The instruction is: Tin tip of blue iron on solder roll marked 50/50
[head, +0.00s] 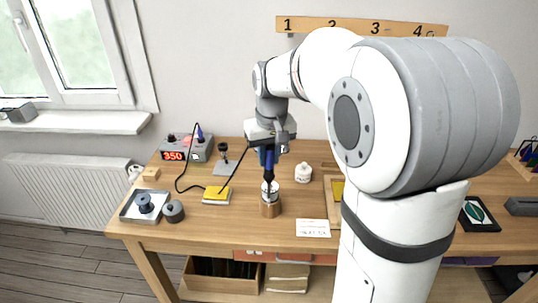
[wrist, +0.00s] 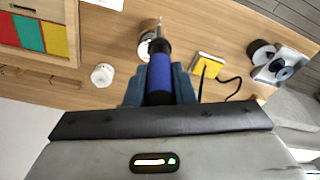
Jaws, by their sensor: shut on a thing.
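My gripper (head: 268,150) is shut on the blue iron (wrist: 160,78) and holds it upright, tip down. The iron's blue handle (head: 267,158) shows below the jaws in the head view. Its bare tip (wrist: 158,30) points at a pale round-topped thing on a brown base (head: 270,208); I cannot tell whether they touch. Two dark rolls are at the table's left: one roll (head: 145,203) in a grey tray (head: 128,213), another roll (head: 173,212) just right of the tray. Their markings are too small to read, so I cannot tell which is 50/50.
A station (head: 187,148) reading 350 stands at the back left. A yellow sponge (head: 216,195) lies between rolls and iron, with a black cord above it. A small white lidded pot (head: 303,173) is right of the iron. A white card (head: 313,228) lies near the front edge.

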